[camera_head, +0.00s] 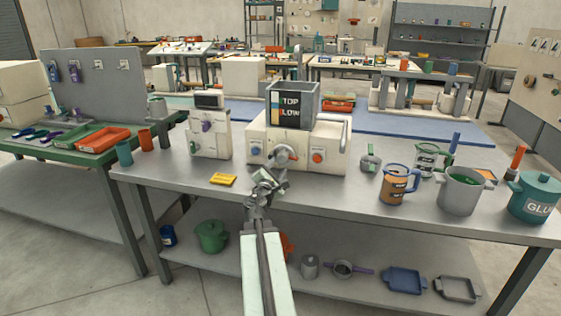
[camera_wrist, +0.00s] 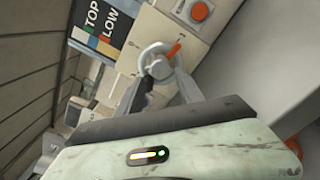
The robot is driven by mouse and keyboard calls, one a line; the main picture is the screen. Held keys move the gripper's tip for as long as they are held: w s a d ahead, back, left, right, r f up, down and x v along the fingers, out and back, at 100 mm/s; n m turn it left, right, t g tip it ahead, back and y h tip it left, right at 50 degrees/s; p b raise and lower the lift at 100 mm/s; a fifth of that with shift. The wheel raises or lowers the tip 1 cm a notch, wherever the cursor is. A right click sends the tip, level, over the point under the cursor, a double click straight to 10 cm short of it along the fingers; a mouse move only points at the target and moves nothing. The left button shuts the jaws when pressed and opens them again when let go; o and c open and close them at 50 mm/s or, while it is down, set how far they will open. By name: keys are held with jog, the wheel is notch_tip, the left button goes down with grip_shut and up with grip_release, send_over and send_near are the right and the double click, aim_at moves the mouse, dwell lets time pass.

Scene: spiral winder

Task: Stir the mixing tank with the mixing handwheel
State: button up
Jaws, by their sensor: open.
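The mixing tank (camera_head: 306,106) is a grey open-topped box marked TOP and LOW on a cream machine (camera_head: 333,142). Its marked panel shows tilted in the wrist view (camera_wrist: 97,28). The mixing handwheel (camera_head: 279,153) is a light grey round wheel on the machine's front. In the wrist view the handwheel (camera_wrist: 152,53) has an orange part (camera_wrist: 173,50) reaching outward. My gripper (camera_head: 268,181) is open in front of and a little below the wheel. In the wrist view my gripper's fingers (camera_wrist: 160,80) point at the wheel; whether they touch it I cannot tell.
A yellow block (camera_head: 223,179) lies on the table front left. A blue-handled jug (camera_head: 396,185) and a grey pot (camera_head: 460,190) stand at right.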

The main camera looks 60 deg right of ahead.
aim_at(282, 158)
jog(key=x, duration=0.6)
jog(key=shift+w+d, duration=0.2)
jog(key=shift+d, duration=0.1)
jog(key=c, duration=0.8)
jog(key=shift+a, duration=0.25)
grip_shut()
jog(key=shift+d, duration=0.15)
